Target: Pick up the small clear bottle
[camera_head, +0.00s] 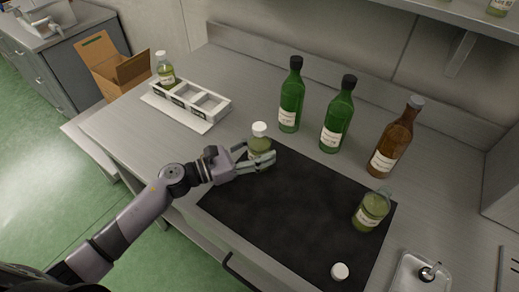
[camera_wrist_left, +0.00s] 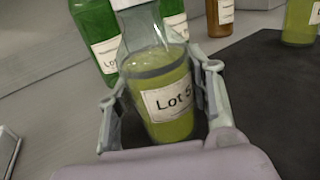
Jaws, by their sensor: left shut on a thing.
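The small clear bottle (camera_head: 260,145) has a white cap, green-yellow liquid and a white label. It stands upright at the left back edge of the black mat. My left gripper (camera_head: 262,160) is shut around its body, with a finger on each side. In the left wrist view the bottle (camera_wrist_left: 160,92) fills the middle between the fingers, and its label reads "Lot 5". Its base is partly hidden by the gripper, so I cannot tell whether it touches the surface. My right gripper is not in view.
Two green bottles (camera_head: 291,98) and a brown bottle (camera_head: 393,143) stand behind the mat (camera_head: 290,205). An open clear bottle (camera_head: 371,211) and a loose white cap (camera_head: 340,271) are on its right.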

